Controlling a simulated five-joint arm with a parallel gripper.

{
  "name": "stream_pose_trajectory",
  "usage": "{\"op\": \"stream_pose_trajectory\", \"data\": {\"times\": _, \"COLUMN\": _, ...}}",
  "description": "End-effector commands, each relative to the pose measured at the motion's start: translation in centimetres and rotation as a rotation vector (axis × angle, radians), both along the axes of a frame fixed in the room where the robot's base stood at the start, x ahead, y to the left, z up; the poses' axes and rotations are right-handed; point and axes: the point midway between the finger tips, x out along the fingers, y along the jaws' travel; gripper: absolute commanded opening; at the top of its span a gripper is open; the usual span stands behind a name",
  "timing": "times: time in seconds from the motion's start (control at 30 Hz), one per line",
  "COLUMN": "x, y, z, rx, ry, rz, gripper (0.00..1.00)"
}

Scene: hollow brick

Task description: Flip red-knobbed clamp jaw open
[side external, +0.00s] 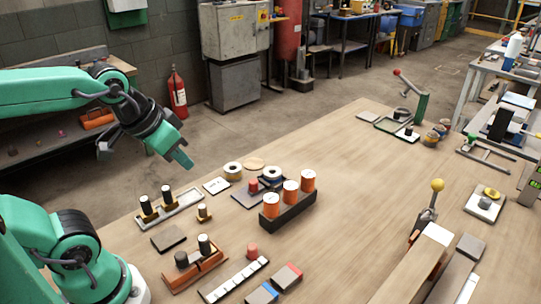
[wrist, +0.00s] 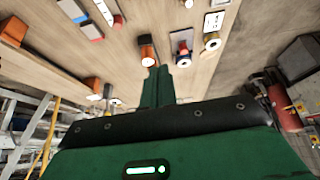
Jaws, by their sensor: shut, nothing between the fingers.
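The red-knobbed clamp (side external: 421,106) stands at the far edge of the wooden table in the side view, with a green upright. Its lever slants up to the left and ends in a red knob (side external: 397,72). It is too small to tell how its jaw sits. My gripper (side external: 186,161) is shut and empty, high above the near left part of the table and well to the left of the clamp. In the wrist view the closed green fingers (wrist: 157,84) point up the picture. I cannot make out the clamp for sure there.
A yellow-knobbed clamp (side external: 437,187) stands at the right by a long wooden beam (side external: 412,265). Orange spools in a dark holder (side external: 289,209) stand mid-table. Several small blocks and trays crowd the near left. The table between the spools and the red-knobbed clamp is mostly clear.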

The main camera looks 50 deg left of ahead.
Motion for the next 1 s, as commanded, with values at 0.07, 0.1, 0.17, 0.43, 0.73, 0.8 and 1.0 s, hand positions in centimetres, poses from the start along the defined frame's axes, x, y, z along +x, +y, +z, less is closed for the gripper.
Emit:
{"op": "stream_pose_trajectory", "data": {"times": 0.07, "x": 0.8, "y": 0.1, "z": 0.0, "rx": -0.001, "ry": 0.007, "rz": 0.006, "gripper": 0.0}}
{"op": "stream_pose_trajectory", "data": {"times": 0.1, "x": 1.2, "y": 0.2, "z": 0.0, "rx": -0.001, "ry": 0.01, "rz": 0.011, "gripper": 0.0}}
{"op": "stream_pose_trajectory", "data": {"times": 0.17, "x": 1.9, "y": 0.3, "z": -0.1, "rx": -0.002, "ry": 0.017, "rz": 0.016, "gripper": 0.0}}
{"op": "stream_pose_trajectory", "data": {"times": 0.43, "x": 5.7, "y": 1.1, "z": -0.5, "rx": -0.006, "ry": 0.04, "rz": 0.045, "gripper": 0.0}}
{"op": "stream_pose_trajectory", "data": {"times": 0.73, "x": 10.2, "y": 2.1, "z": -1.9, "rx": -0.012, "ry": 0.068, "rz": 0.079, "gripper": 0.0}}
{"op": "stream_pose_trajectory", "data": {"times": 0.8, "x": 11.2, "y": 2.4, "z": -2.4, "rx": -0.013, "ry": 0.076, "rz": 0.087, "gripper": 0.0}}
{"op": "stream_pose_trajectory", "data": {"times": 1.0, "x": 14.1, "y": 3.2, "z": -4.0, "rx": -0.017, "ry": 0.093, "rz": 0.109, "gripper": 0.0}}
